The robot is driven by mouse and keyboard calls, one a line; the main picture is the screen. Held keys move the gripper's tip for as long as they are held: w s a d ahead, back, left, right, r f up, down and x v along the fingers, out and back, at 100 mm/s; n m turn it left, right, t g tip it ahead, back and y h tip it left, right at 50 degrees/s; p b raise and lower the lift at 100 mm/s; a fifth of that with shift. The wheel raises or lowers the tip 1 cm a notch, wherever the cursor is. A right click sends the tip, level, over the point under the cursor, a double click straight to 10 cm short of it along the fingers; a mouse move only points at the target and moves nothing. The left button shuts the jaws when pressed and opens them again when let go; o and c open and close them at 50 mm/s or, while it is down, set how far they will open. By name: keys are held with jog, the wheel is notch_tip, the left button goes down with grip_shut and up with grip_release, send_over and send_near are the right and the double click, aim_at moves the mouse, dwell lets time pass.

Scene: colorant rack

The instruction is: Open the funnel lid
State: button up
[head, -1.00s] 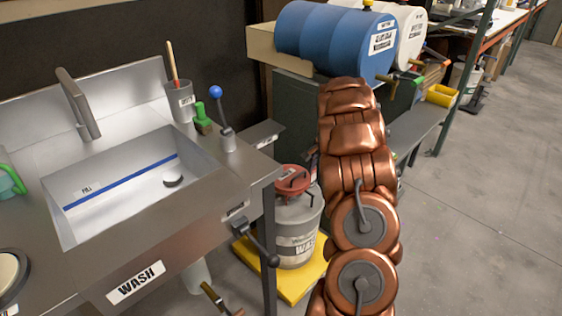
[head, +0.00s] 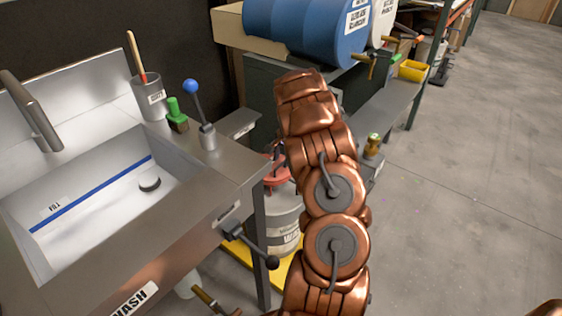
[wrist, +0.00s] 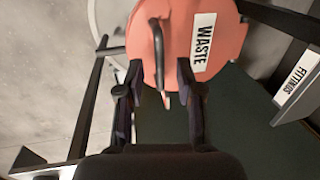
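The funnel lid (wrist: 178,40) is a round red disc with a white WASTE label in the wrist view. A dark bar handle (wrist: 158,45) stands on it. In the head view the red funnel (head: 275,172) sits on the grey waste can (head: 284,222), partly hidden by my arm. The lid looks shut. My gripper (wrist: 159,68) is open and empty, its two dark fingers at the lid's lower edge. The handle's lower end appears between the fingertips, but I cannot tell whether they touch it. My arm hides the gripper in the head view.
The steel wash sink (head: 100,195) stands to the left of the can, with a black-knobbed lever (head: 262,252) jutting out near it. A blue drum (head: 305,28) is behind. A FITTINGS-labelled box (wrist: 298,78) is at right in the wrist view. Open floor lies to the right.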

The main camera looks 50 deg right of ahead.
jog(key=shift+w+f, duration=0.1)
jog(key=shift+f, duration=0.65)
grip_shut()
